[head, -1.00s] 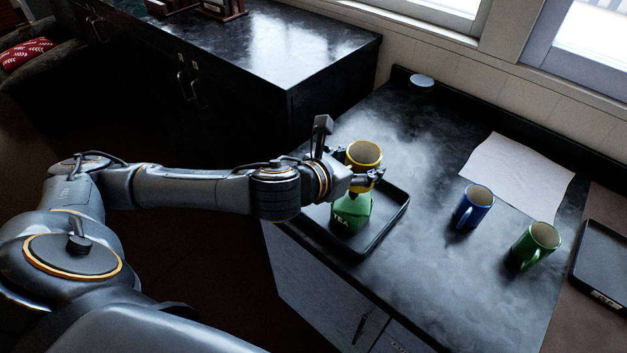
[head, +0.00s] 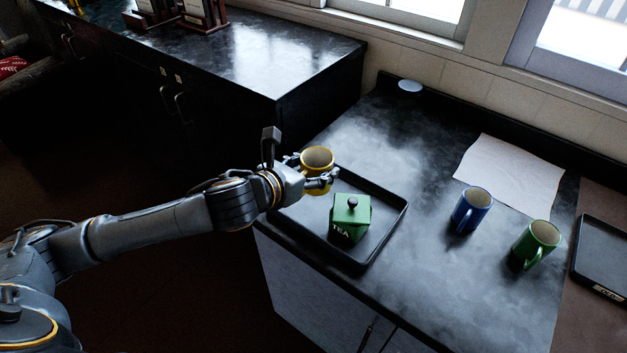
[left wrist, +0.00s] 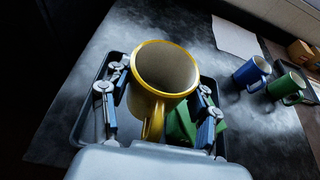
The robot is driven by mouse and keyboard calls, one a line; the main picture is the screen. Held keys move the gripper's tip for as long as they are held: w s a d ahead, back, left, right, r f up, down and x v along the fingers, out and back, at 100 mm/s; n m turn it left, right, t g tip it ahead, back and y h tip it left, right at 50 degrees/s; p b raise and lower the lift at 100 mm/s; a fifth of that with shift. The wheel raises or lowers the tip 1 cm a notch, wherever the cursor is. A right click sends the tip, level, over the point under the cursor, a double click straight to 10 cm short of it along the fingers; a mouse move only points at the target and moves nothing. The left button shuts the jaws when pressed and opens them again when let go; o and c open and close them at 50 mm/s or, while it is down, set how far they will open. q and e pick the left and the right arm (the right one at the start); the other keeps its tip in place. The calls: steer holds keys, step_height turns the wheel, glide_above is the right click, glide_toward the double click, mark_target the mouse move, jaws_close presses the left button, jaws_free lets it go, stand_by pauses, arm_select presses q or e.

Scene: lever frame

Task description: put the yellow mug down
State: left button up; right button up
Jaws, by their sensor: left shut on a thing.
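The yellow mug (head: 317,160) is held upright in my left gripper (head: 318,178), over the back left part of a black tray (head: 377,236). In the left wrist view the mug (left wrist: 163,75) sits between the two fingers of the gripper (left wrist: 158,105), its handle toward the camera. The gripper is shut on the mug. I cannot tell whether the mug's base touches the tray. A green tea tin (head: 350,217) with a dark knob stands in the tray, in front and to the right of the mug. My right gripper is not in view.
A blue mug (head: 471,210) and a green mug (head: 536,244) stand on the dark counter to the right. A white sheet (head: 510,172) lies behind them. Another dark tray (head: 603,252) is at the far right. The counter between tray and blue mug is clear.

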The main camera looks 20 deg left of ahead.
arm_select(q)
steer(key=w+f, duration=0.1)
steer(key=f, duration=0.1)
steer(key=w+a+f, duration=0.1)
steer(key=w+f, duration=0.1)
steer(key=shift+f, duration=0.1)
steer(key=shift+w+a+f, duration=0.1)
steer(key=shift+w+f, duration=0.25)
steer(key=shift+f, duration=0.15)
step_height(320, 180, down, 3)
steer(key=shift+w+f+p, duration=0.1)
steer(key=shift+p, duration=0.3)
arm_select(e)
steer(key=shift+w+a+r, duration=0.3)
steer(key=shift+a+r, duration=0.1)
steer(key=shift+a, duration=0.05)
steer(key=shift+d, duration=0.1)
arm_select(q)
steer(key=o, duration=1.1)
steer(key=shift+f, duration=0.15)
steer(key=shift+c, duration=0.2)
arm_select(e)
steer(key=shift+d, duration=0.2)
